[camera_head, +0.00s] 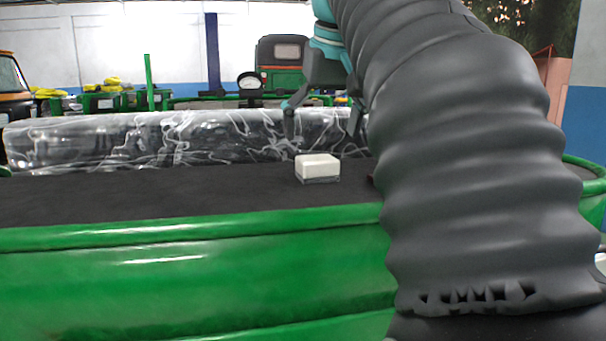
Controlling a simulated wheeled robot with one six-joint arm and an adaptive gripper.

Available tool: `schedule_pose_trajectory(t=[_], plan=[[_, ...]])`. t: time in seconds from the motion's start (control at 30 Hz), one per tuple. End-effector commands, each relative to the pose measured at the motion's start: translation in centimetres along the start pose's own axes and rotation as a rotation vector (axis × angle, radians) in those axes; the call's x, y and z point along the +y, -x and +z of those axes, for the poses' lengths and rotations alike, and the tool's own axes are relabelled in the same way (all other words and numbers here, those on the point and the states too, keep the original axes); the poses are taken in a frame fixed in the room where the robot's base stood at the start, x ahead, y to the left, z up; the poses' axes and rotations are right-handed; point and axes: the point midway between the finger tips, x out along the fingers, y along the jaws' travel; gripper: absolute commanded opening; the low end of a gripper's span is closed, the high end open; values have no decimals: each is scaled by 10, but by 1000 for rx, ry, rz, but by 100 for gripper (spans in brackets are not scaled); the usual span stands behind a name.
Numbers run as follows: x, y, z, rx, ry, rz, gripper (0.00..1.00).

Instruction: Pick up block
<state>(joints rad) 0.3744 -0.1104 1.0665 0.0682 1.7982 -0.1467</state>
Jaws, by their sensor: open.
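A small white block (318,168) with a greyish lower edge sits on the dark flat top (190,197) of a green-sided body. My gripper (322,128) hangs above and slightly behind the block in the camera_head view. Its fingers are spread apart and empty, with the left finger's tip plain to see and the right one partly hidden by my arm. The block is apart from the fingers.
A long, dark, glossy roll with white streaks (110,142) lies behind the block. A green rim (200,232) runs along the front. A round dial gauge (249,84) stands behind the roll. The dark top left of the block is clear.

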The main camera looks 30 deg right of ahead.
Motion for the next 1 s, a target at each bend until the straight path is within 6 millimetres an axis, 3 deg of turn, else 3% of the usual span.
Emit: schedule_pose_trajectory(t=[0.27,0.53,0.87,1.0], plan=[[0,-20,0,-1,1,0,94],[0,-56,0,-1,1,0,94],[0,-62,-1,1,0,0,94],[0,-62,-1,1,0,0,64]])
